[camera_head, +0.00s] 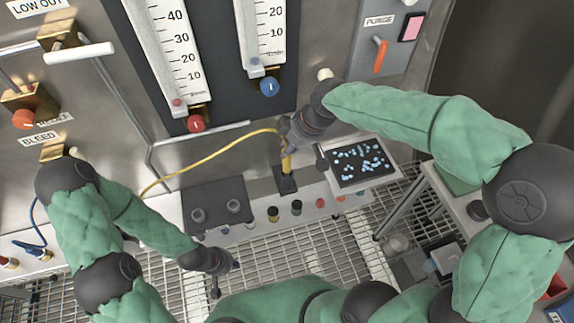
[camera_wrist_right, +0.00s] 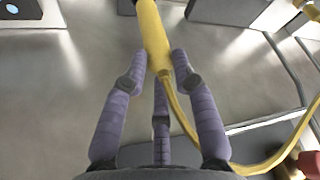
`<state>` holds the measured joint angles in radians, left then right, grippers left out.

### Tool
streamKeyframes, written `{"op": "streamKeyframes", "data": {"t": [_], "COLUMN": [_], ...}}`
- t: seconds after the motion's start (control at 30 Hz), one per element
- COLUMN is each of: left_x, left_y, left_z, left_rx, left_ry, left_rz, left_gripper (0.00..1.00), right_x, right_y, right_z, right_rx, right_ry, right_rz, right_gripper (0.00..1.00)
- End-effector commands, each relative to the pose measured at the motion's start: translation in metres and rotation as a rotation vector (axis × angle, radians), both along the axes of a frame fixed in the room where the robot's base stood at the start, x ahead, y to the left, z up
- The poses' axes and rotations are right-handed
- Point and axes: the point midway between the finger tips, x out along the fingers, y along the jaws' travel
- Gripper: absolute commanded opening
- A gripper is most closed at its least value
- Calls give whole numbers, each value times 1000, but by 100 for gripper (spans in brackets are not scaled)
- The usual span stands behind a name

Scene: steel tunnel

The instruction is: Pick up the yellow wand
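The yellow wand (camera_head: 287,161) stands in a small black holder (camera_head: 286,181) on the ledge at the foot of the steel panel. My right gripper (camera_head: 291,137) is at its upper part. In the right wrist view the wand (camera_wrist_right: 153,35) runs between the purple fingers of my right gripper (camera_wrist_right: 160,60), which close in around it and appear to touch its sides. A yellow cable (camera_head: 212,154) leaves the wand and loops left. My left gripper (camera_head: 228,268) is low over the grating, away from the wand; its fingers are too small and dark to judge.
A small tilted screen (camera_head: 360,162) stands just right of the wand. A dark plate with two knobs (camera_head: 218,205) lies to its left. Several coloured fittings line the ledge. Two gauges (camera_head: 167,52) and an orange lever (camera_head: 380,55) are on the panel above. Open grating (camera_head: 305,250) lies below.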

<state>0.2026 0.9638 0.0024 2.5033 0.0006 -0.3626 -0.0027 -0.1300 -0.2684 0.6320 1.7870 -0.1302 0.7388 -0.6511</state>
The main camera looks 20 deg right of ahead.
Motion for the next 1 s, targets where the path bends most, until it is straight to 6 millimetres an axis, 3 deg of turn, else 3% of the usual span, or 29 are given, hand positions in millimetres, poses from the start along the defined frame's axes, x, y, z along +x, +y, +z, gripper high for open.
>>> {"op": "streamKeyframes", "data": {"t": [0.57, 0.77, 1.0], "left_x": [0, 0, 0], "left_y": [0, 0, 0], "left_z": [3, 12, 26], "left_rx": [0, 0, 0], "left_ry": [0, 0, 0], "left_rz": [0, 0, 0], "left_gripper": [0, 0, 0], "right_x": [0, 0, 1], "right_y": [0, 0, 0], "right_z": [9, 35, 80], "right_rx": [0, 0, 1], "right_ry": [-2, -3, -4], "right_rz": [1, 0, 0], "right_gripper": [0, 0, 0]}}
